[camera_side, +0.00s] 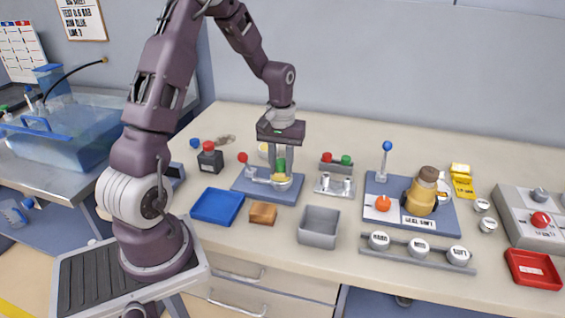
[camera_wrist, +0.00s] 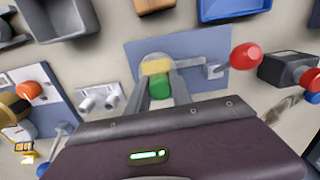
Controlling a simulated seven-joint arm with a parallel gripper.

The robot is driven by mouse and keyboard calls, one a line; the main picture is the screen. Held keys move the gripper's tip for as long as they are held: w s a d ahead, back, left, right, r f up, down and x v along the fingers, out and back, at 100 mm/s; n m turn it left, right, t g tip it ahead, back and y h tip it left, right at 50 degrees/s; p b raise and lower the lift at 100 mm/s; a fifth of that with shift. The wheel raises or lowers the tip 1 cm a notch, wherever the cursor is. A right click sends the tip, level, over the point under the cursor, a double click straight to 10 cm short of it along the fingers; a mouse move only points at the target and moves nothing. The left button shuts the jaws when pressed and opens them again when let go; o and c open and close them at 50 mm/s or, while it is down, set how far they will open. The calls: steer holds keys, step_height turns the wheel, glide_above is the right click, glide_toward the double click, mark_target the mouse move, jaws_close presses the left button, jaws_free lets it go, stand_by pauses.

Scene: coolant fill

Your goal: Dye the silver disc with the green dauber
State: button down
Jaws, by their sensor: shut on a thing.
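My gripper (camera_side: 281,172) is shut on a green dauber (camera_side: 281,164), low over a blue plate (camera_side: 253,188) with a red-knobbed lever. The dauber also shows between the fingers in the wrist view (camera_wrist: 160,88). A yellowish piece (camera_wrist: 156,67) is at the fingertips beside the green part. A round silver part (camera_side: 282,184) on the plate lies right under the fingertips and is mostly hidden. I cannot tell if the dauber touches it. Loose silver discs (camera_side: 482,205) lie at the right of the bench.
A blue tray (camera_side: 217,206), brown block (camera_side: 263,213) and grey bin (camera_side: 319,226) are in front. A blue-knobbed lever (camera_side: 387,146) rises at right.

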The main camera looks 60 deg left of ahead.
steer(key=s+d, duration=0.2)
steer(key=s, duration=0.1)
steer(key=shift+d, duration=0.4)
step_height(320, 180, up, 8)
steer(key=shift+w+r, duration=0.15)
stand_by(0.5)
